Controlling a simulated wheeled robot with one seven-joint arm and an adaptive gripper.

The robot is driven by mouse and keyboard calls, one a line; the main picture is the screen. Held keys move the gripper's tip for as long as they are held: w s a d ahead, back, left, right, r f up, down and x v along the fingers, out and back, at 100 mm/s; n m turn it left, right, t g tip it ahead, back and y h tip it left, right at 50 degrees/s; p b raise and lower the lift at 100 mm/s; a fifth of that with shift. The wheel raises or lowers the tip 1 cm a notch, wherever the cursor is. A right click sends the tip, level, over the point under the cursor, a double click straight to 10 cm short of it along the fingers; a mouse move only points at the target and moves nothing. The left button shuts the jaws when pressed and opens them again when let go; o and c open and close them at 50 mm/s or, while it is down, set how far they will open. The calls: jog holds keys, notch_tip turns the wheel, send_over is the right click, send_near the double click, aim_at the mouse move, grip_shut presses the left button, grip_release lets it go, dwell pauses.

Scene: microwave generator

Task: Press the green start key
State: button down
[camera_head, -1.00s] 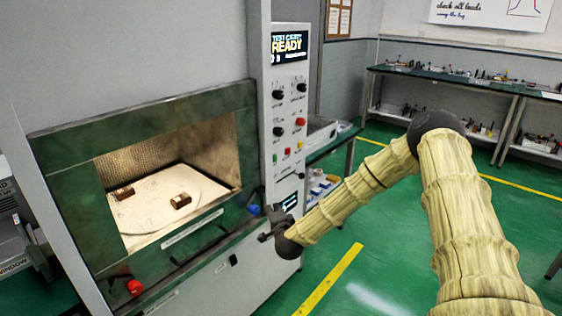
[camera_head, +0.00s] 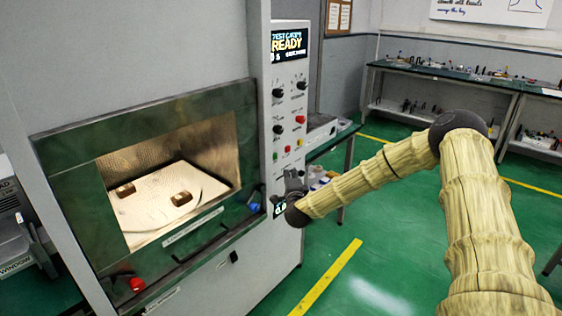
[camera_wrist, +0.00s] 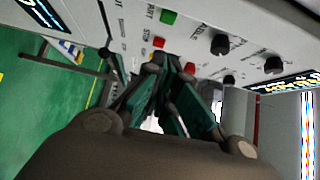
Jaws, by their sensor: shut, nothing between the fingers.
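My gripper (camera_head: 291,182) is just below the row of keys, in front of the lower panel. In the wrist view my gripper (camera_wrist: 170,66) is shut and empty, its fingers pointing at the panel. The fingertips appear nearer the red key than the green one. Contact with the panel cannot be told.
The panel's display (camera_head: 289,41) reads READY. Black knobs (camera_head: 278,92) and a larger red button (camera_head: 300,119) sit above the keys. The microwave chamber (camera_head: 165,185) is to the left. Green floor (camera_head: 390,235) lies open to the right, before a bench (camera_head: 450,72).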

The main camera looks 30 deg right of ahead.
jog(key=w+d+p, duration=0.1)
jog(key=w+p, duration=0.3)
jog(key=w, duration=0.7)
jog(key=shift+w+d+p, duration=0.3)
jog(key=shift+d, duration=0.1)
jog(key=shift+w, duration=0.1)
